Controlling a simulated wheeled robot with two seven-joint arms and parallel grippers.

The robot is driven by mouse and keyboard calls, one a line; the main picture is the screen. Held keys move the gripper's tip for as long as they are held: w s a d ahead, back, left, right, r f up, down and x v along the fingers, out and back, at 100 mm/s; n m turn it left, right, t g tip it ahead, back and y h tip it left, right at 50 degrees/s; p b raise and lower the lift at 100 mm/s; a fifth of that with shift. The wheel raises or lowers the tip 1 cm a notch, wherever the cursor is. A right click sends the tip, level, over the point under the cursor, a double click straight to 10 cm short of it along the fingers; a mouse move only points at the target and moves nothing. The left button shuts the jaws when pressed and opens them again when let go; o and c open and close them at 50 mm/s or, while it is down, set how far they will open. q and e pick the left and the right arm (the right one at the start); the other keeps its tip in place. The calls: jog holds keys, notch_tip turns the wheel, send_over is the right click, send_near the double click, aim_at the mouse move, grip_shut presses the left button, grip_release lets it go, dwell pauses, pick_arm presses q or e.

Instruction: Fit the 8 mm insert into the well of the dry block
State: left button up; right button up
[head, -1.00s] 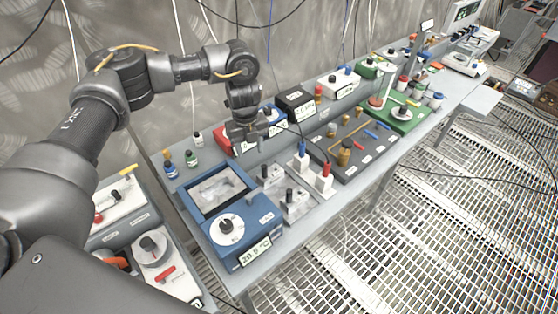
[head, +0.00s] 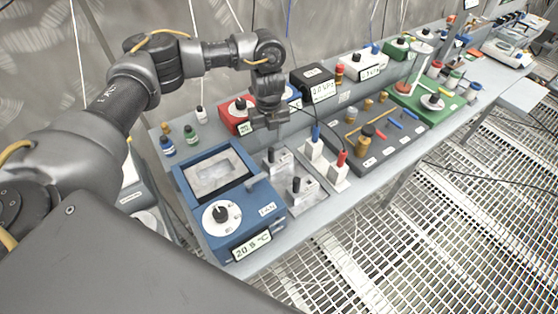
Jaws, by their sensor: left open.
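The blue dry block (head: 262,222) stands at the near left end of the bench, with a dial and a display on its front. Its rectangular top opening, the well (head: 218,172), shows a grey metallic inside. Right of it, two grey metal blocks with black knobs, apparently inserts, sit on a grey plate: a rear one (head: 280,167) and a front one (head: 299,199). Their markings are too small to read, so I cannot tell which is 8 mm. My left gripper (head: 271,125) points down, open, just behind and above the rear insert. My right gripper is not in view.
Two white blocks, blue-topped (head: 313,151) and red-topped (head: 339,172), stand right of the inserts. Small bottles (head: 191,134) stand behind the dry block. A red device (head: 236,118) is behind the gripper. A dark tool tray (head: 372,150) and green base (head: 425,108) lie farther right.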

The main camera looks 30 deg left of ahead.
aim_at(271, 149)
pick_arm(q)
notch_tip(271, 149, down, 2)
jog(key=shift+f, duration=0.2)
jog(key=shift+w+f, duration=0.2)
notch_tip(271, 149, down, 5)
jog(key=shift+s+r+p, duration=0.1)
jog(key=shift+r+p, duration=0.1)
jog(key=shift+p, duration=0.65)
jog(key=shift+f, duration=0.25)
jog(key=shift+c, duration=0.4)
grip_shut()
